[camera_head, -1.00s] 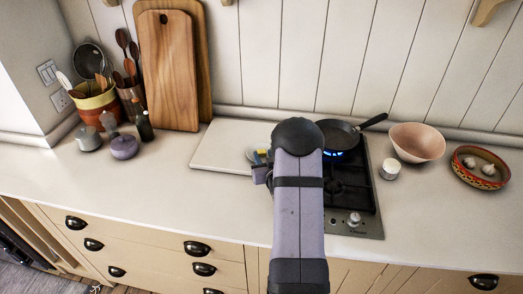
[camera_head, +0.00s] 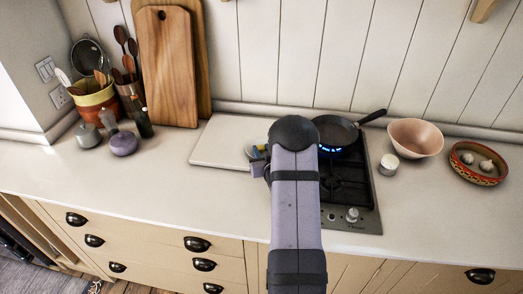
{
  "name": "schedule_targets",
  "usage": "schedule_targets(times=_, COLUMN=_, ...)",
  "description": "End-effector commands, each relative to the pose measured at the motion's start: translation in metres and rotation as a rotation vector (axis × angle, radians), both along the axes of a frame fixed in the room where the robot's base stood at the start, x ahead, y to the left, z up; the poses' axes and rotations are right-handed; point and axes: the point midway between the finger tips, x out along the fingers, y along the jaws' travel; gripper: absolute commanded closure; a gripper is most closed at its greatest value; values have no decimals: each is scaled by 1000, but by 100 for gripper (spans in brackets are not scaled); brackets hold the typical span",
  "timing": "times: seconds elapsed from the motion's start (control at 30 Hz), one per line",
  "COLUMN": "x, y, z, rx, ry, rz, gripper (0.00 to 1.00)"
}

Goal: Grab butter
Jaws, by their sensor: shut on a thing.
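My gripper (camera_head: 259,158) is mostly hidden behind my own arm, near the right end of a pale board (camera_head: 218,140) on the counter. A small yellow piece (camera_head: 261,148), which looks like the butter, shows at the gripper beside my arm. The gripper is shut on it. Most of the butter is hidden, and I cannot tell whether it touches what is beneath it. Part of a small pale round dish (camera_head: 250,151) shows just left of the gripper.
A black pan (camera_head: 334,131) sits over a lit blue flame on the gas hob (camera_head: 349,203). To its right stand a white jar (camera_head: 389,165), a pink bowl (camera_head: 416,138) and a patterned dish (camera_head: 478,178) with garlic. Pots, utensils and wooden boards (camera_head: 168,65) stand left. The front left counter is clear.

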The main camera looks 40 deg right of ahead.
Motion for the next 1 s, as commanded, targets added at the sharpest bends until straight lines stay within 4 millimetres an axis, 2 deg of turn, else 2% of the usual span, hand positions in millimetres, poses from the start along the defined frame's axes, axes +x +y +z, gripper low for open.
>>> schedule_targets(times=0.33, x=1, y=0, z=17, rx=-2, ry=-4, rz=0, gripper=79)
schedule_targets(times=0.8, x=0, y=0, z=80, rx=-4, ry=-4, rz=1, gripper=79)
schedule_targets(times=1.0, x=0, y=0, z=96, rx=-1, ry=-2, rz=0, gripper=79)
